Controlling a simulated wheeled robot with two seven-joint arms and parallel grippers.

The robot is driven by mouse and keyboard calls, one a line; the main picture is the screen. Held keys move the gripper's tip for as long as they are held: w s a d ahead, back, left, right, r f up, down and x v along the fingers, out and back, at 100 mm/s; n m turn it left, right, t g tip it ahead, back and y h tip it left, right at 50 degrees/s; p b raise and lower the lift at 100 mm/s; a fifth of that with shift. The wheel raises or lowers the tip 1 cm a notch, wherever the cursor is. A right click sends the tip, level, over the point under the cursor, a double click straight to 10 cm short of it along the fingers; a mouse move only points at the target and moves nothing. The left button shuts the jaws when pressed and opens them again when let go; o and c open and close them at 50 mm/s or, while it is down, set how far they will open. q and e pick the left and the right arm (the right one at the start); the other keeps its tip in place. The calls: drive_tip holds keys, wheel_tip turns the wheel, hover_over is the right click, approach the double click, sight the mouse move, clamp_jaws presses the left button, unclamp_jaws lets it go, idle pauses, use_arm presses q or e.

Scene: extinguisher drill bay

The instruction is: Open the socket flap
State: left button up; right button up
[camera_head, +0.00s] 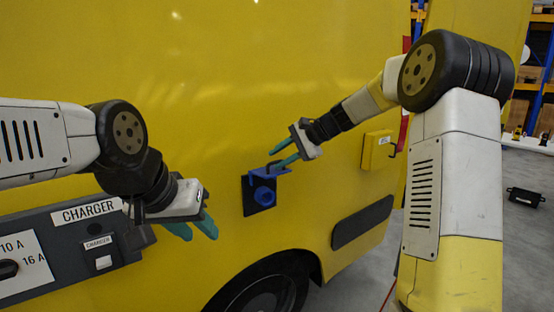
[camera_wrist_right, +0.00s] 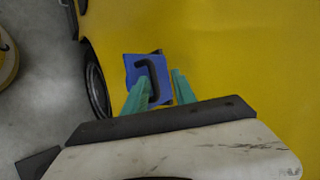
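The blue socket (camera_head: 264,195) sits on a dark plate on the yellow vehicle side, its round front uncovered in the head view. Its blue flap (camera_head: 262,174) stands out from the top edge, roughly level. The right wrist view shows the flap (camera_wrist_right: 133,68) face-on with a dark bracket-shaped handle (camera_wrist_right: 154,80). My right gripper (camera_head: 271,160) is at the flap's handle, its teal fingers apart with the handle between them; contact cannot be told. These fingers also show in the wrist view (camera_wrist_right: 161,78). My left gripper (camera_head: 201,238) is open and empty, lower left of the socket.
A grey charger panel (camera_head: 70,235) with a dial and labels is at the lower left, behind my left arm. A yellow box (camera_head: 377,150) is on the vehicle right of the socket. A wheel (camera_head: 265,290) is below. The wall around the socket is clear.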

drive_tip(key=v, duration=0.6)
drive_tip(key=shift+s+d+r, duration=0.15)
drive_tip(key=shift+d+r, duration=0.1)
drive_tip(key=shift+r, duration=0.05)
drive_tip(key=s+d+f+n+h, duration=0.1)
drive_tip(key=s+d+n+h, duration=0.1)
drive_tip(key=s, duration=0.9)
drive_tip(key=s+d+f+n+t+h, duration=0.1)
drive_tip(key=s+d+f+n+h, duration=0.1)
drive_tip(key=s, duration=0.9)
drive_tip(key=s+d+f+n+h, duration=0.2)
drive_tip(key=s+d+n+h, duration=0.1)
drive_tip(key=s, duration=0.8)
drive_tip(key=shift+s+d+f+n+t, duration=0.2)
drive_tip(key=shift+d+n+t, duration=0.2)
drive_tip(key=shift+d+n, duration=0.55)
drive_tip(key=shift+a+n, duration=0.2)
drive_tip(key=shift+n, duration=0.05)
